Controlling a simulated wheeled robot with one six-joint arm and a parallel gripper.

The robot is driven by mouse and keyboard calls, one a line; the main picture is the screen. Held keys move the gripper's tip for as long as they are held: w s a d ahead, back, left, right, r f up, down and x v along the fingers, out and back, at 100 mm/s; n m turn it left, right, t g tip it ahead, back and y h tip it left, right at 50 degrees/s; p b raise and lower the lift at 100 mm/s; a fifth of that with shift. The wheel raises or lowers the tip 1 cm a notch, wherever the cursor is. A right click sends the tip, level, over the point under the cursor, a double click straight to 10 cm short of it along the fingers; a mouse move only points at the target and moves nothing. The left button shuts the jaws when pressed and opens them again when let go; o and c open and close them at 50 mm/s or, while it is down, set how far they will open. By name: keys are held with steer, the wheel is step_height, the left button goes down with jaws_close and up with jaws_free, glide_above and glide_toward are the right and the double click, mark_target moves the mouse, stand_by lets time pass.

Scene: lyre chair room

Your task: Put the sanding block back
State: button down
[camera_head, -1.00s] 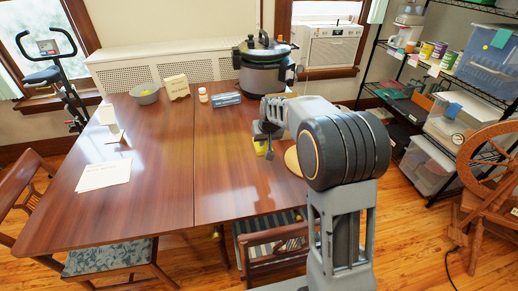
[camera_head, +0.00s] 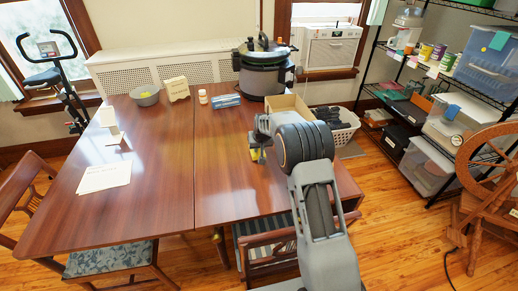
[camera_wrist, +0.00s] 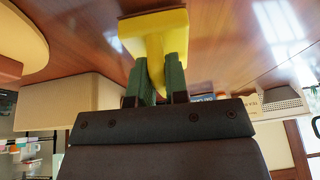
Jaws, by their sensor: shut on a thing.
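The sanding block (camera_wrist: 153,32) is yellow with a broad head and a narrower grip part. My gripper (camera_wrist: 158,75) is shut on that grip part with its green fingers in the wrist view, where the table shows at the top. In the head view the block (camera_head: 256,155) is a small yellow patch over the wooden table (camera_head: 150,205), below my wrist. I cannot tell whether it touches the tabletop. An open cardboard box (camera_head: 287,101) stands at the table's back right; it also shows in the wrist view (camera_wrist: 70,106). My arm hides part of it.
A round pale board (camera_wrist: 20,38) lies near the gripper. A white basket (camera_head: 343,128) is beyond the right edge. The table's middle is clear.

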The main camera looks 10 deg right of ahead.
steer(key=shift+f, duration=0.4)
steer(key=shift+f, duration=0.15)
steer(key=c, duration=1.1)
jaws_free()
